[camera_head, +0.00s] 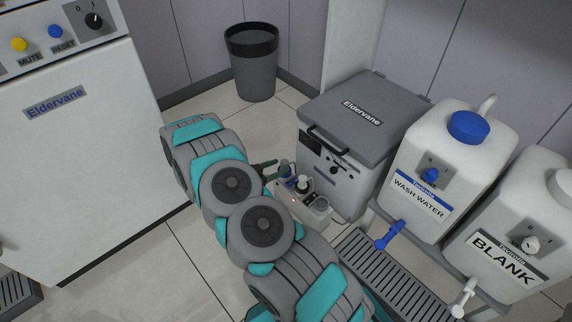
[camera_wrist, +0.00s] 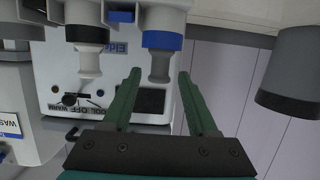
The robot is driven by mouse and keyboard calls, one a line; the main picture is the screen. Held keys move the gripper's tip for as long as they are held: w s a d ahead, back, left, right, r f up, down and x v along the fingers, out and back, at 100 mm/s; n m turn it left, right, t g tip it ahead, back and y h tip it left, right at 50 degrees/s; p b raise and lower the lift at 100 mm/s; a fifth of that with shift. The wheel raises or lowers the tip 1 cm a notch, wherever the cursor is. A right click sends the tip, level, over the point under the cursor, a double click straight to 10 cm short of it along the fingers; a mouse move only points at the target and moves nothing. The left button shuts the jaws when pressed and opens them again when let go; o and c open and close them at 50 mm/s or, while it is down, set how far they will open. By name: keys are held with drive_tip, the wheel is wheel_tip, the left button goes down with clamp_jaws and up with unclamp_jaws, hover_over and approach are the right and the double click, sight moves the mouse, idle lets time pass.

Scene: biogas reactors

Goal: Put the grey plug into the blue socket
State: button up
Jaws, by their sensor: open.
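My gripper (camera_wrist: 160,73) is open, its dark green fingers apart on either side of a pale grey plug (camera_wrist: 159,66). The plug sits in the blue-collared socket (camera_wrist: 162,41), its free end between the fingertips with a gap on both sides. How deep it sits cannot be told. A second pale grey plug-like piece (camera_wrist: 88,62) sits in a black-collared socket (camera_wrist: 87,34) beside it. In the head view my gripper (camera_head: 274,166) is at the small grey socket block (camera_head: 300,203), partly hidden by my arm.
A grey-lidded box (camera_head: 342,180) stands right behind the block. White wash water (camera_head: 443,165) and blank (camera_head: 515,225) tanks with taps stand on a rack (camera_head: 390,275) to the right. A white cabinet (camera_head: 75,150) is left and a dark bin (camera_head: 252,70) behind. Open floor (camera_head: 150,260) lies between.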

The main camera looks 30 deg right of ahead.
drive_tip(key=shift+v, duration=2.5)
drive_tip(key=shift+s+f, duration=0.1)
